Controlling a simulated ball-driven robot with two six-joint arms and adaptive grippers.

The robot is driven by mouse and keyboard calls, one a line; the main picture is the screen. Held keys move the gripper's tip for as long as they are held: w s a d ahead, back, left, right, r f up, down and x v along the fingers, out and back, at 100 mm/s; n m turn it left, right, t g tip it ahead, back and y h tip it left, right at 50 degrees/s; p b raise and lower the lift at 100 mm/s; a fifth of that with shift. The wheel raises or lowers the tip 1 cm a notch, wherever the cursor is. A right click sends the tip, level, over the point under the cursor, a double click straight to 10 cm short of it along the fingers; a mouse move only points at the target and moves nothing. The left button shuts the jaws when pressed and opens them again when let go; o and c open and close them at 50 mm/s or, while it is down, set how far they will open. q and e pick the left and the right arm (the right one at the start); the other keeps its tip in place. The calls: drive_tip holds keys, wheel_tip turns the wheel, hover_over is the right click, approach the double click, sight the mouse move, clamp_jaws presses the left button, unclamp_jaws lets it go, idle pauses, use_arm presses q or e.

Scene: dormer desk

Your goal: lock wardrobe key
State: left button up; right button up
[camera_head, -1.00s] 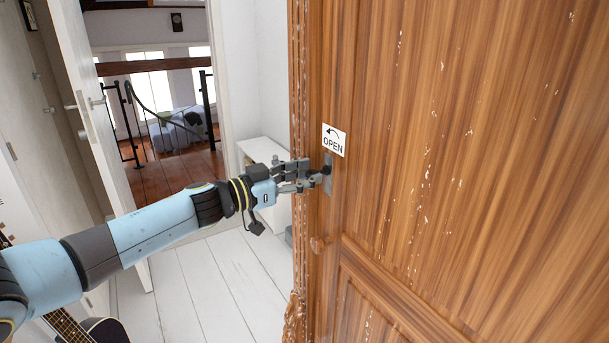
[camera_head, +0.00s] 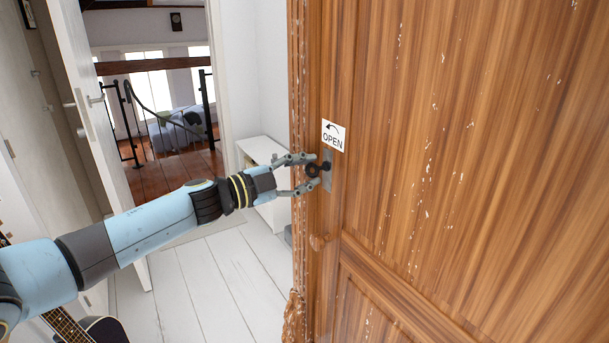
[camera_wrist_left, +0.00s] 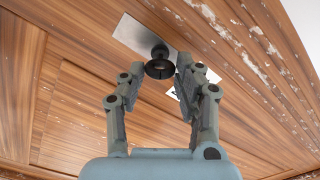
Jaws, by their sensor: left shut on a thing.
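The wardrobe door (camera_head: 470,180) is wooden with worn, chipped varnish and fills the right of the head view. In the left wrist view the key's ring (camera_wrist_left: 159,68) lies between the fingertips, in front of the lock plate (camera_wrist_left: 140,35). The keyhole is hidden behind the key. My right gripper is not in view.
A white label (camera_head: 333,136) reading OPEN with a curved arrow is above the lock. A low white cabinet (camera_head: 262,152) stands behind the gripper. A guitar (camera_head: 100,328) is at the lower left. The white floor (camera_head: 215,285) is clear.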

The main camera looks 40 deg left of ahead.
use_arm(q)
drive_tip(key=m+b, duration=0.1)
drive_tip(key=m, duration=0.3)
drive_tip(key=shift+f+b, duration=0.2)
drive_tip(key=shift+b, duration=0.1)
drive_tip(key=shift+m+b, duration=0.55)
drive_tip(key=shift+m, duration=0.95)
drive_tip(key=o, duration=1.1)
drive_tip(key=shift+d, duration=0.1)
drive_tip(key=shift+o, duration=0.2)
drive_tip(key=v, duration=1.2)
